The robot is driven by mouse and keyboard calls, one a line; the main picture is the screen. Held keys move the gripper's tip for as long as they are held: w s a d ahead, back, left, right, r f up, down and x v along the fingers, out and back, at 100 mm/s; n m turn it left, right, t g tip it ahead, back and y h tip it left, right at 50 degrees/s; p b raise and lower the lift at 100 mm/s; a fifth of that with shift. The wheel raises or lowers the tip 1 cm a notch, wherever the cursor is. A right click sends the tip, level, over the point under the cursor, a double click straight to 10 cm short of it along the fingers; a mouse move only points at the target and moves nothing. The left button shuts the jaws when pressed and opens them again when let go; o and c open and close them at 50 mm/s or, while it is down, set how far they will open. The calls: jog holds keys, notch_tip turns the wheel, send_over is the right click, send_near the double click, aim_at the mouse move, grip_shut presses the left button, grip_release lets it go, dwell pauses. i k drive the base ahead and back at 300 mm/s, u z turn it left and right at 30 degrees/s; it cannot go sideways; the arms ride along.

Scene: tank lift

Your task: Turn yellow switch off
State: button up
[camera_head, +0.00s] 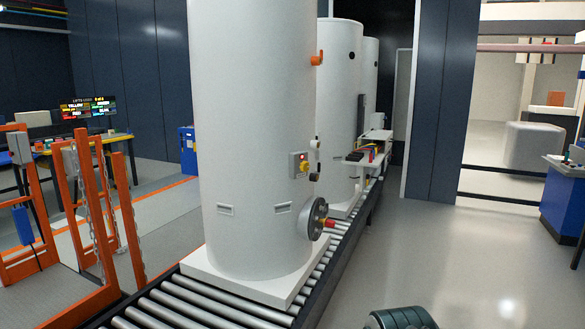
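A small grey box (299,164) is mounted on the front right side of the nearest white tank (250,120). The box bears a small yellow switch (304,167) and a small red spot above it. The switch is too small here to tell which way it is turned. My gripper is not in view. A dark rounded part at the bottom edge, right of centre, may be a piece of my arm; nothing of mine touches the tank or the box.
The tank stands on a white base on a roller conveyor (185,304). A round flange (317,218) with a red tip and an orange fitting stick out from its right side. More tanks stand behind. Orange frames (90,205) stand left. The grey floor (440,240) right of the conveyor is clear.

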aim_at(305, 166)
jog(key=z, duration=0.35)
jog(key=i, duration=2.05)
jog(key=u, duration=0.55)
